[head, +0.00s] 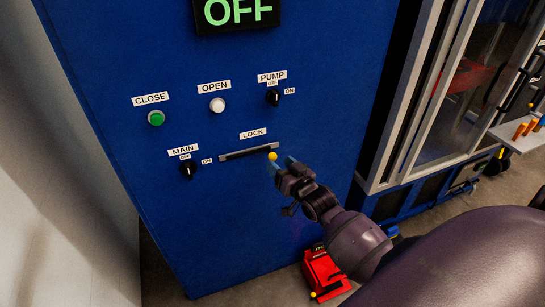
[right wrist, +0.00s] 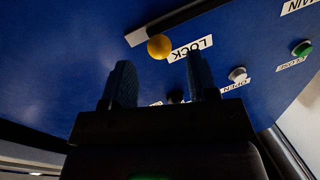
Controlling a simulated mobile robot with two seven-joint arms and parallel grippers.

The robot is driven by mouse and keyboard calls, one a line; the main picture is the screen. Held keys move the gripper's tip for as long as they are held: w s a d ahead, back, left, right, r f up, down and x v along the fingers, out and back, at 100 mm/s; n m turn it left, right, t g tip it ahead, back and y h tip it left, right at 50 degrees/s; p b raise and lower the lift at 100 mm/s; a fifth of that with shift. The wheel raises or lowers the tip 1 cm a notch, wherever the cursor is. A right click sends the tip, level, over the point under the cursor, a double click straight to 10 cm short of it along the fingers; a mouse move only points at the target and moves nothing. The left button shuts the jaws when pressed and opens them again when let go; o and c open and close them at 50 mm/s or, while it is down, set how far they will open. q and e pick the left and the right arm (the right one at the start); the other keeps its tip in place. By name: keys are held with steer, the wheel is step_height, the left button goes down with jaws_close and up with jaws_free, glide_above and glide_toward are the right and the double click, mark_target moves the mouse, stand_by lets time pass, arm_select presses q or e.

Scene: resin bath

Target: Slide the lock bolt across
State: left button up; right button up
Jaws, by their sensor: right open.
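The lock bolt is a yellow ball knob (head: 272,156) at the right end of a dark horizontal slot in a grey plate (head: 240,153), under the LOCK label (head: 253,134) on the blue cabinet. My right gripper (head: 283,166) is just right of and below the knob, with blue fingertips pointing at the panel. In the right wrist view the two fingers (right wrist: 162,78) are apart and empty. The knob (right wrist: 158,46) shows between their lines, just past the tips, and looks untouched. My left gripper is not in view.
The panel also carries a green CLOSE button (head: 156,118), a white OPEN button (head: 217,105), a PUMP switch (head: 273,98) and a MAIN switch (head: 188,170). An OFF display (head: 237,14) is above. A red box (head: 323,274) is on the floor below. A glass-doored frame stands right.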

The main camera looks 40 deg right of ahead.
mark_target(275, 159)
steer(key=shift+w+d, duration=0.15)
steer(key=shift+w, duration=2.3)
steer(key=shift+c, duration=0.2)
jaws_close()
